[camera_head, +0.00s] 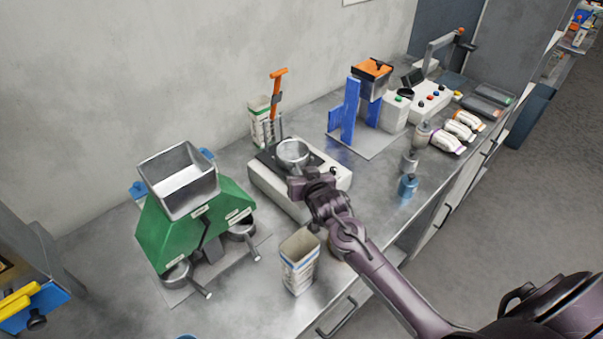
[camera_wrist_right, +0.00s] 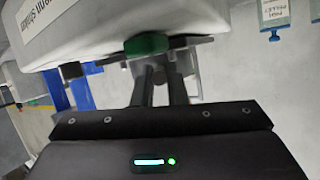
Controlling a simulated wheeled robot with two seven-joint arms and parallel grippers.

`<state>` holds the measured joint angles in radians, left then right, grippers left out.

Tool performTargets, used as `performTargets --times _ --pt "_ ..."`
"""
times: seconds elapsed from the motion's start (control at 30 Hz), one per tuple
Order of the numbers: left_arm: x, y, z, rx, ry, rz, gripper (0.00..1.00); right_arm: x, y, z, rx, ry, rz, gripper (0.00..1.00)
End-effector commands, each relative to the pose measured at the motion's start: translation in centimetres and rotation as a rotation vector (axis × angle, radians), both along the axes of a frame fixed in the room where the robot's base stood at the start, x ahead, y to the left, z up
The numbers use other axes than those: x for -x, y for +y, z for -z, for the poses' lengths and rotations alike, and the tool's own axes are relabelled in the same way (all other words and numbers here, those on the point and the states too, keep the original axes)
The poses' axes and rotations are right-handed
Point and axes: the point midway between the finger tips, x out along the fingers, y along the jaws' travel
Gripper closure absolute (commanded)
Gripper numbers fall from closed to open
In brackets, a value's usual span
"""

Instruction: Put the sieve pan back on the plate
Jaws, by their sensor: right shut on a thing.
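The round metal sieve pan (camera_head: 292,152) is at the white shaker machine (camera_head: 278,193), over its dark plate (camera_head: 267,162). I cannot tell whether the pan touches the plate. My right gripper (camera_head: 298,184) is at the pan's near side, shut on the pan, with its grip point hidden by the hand. In the right wrist view, the dark fingers (camera_wrist_right: 160,84) close around a grey piece, below the shaker's white body (camera_wrist_right: 90,25) and a green part (camera_wrist_right: 147,44). My left gripper is not in view.
A green splitter with a grey hopper (camera_head: 180,183) stands to the left. An open carton (camera_head: 299,262) stands near the front edge. An orange-handled tool (camera_head: 277,90) rises behind the plate.

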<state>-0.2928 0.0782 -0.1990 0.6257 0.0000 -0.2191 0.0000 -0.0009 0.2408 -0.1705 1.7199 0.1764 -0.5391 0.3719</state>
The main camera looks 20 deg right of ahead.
Motion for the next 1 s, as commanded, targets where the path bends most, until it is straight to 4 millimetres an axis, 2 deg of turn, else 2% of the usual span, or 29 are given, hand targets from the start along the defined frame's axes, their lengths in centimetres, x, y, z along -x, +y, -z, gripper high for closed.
performTargets --times 0.1,0.13,0.27,0.67,0.77,1.0 --pt "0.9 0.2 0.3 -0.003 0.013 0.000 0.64 0.0 0.0 0.3 -0.001 -0.001 0.001 1.00" --pt "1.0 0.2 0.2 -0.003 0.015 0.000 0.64 0.0 0.0 0.3 0.000 0.000 0.000 0.84" --pt "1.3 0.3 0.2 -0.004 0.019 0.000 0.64 0.0 0.0 0.3 0.000 0.000 0.000 0.67" --pt "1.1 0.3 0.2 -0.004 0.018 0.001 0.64 0.4 0.0 -0.1 0.001 0.001 -0.001 0.66" --pt "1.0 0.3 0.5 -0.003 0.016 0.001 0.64 1.5 0.2 -0.4 0.001 0.000 -0.001 0.66" --pt "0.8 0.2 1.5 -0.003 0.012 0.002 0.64 6.0 0.6 -2.1 -0.001 0.001 -0.002 0.66"
